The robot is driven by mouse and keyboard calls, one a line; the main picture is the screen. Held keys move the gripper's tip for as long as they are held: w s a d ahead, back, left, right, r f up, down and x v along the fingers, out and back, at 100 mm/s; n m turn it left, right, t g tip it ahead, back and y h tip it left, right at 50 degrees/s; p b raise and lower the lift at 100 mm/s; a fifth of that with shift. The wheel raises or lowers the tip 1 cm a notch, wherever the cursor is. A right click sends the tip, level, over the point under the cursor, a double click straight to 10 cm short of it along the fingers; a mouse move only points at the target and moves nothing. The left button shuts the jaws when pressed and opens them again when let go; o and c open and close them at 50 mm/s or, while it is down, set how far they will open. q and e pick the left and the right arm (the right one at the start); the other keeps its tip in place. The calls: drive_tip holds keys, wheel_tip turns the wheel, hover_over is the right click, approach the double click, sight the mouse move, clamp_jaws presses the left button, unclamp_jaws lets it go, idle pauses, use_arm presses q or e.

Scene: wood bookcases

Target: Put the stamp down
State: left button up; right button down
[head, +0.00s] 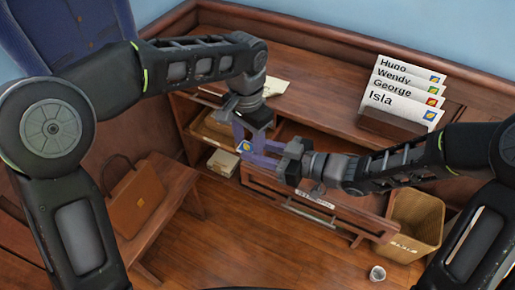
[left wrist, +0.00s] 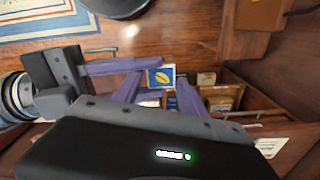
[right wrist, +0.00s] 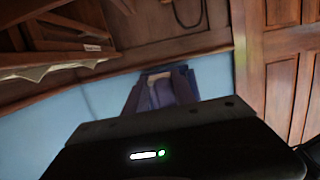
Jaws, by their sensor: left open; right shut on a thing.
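The stamp (head: 243,147) is a small blue piece with a yellow emblem. It also shows in the left wrist view (left wrist: 160,77). My right gripper (head: 252,158) reaches in from the right and is shut on the stamp, holding it in the air in front of the desk. My left gripper (head: 243,132) points down from above, with its fingers apart near the stamp. In the left wrist view the stamp appears between the left fingertips. In the right wrist view the right fingers (right wrist: 160,85) are visible, but I cannot make out the stamp.
The wooden desk (head: 310,90) has a free top in the middle. Envelopes (head: 400,100) stand in a brown holder (head: 392,126) at right.

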sight(247, 145)
use_arm(q)
drive_tip(key=shift+s+d, duration=0.1)
drive_tip(key=shift+s, duration=0.15)
use_arm(e)
drive_tip(key=shift+w+d, duration=0.2)
drive_tip(key=shift+w, duration=0.15)
use_arm(q)
drive_tip(key=shift+w+r, duration=0.2)
drive_tip(key=shift+r, duration=3.85)
use_arm(e)
drive_tip(key=shift+s+a, duration=0.1)
drive_tip(key=shift+s, duration=0.05)
use_arm(q)
drive_tip(key=shift+f, duration=0.1)
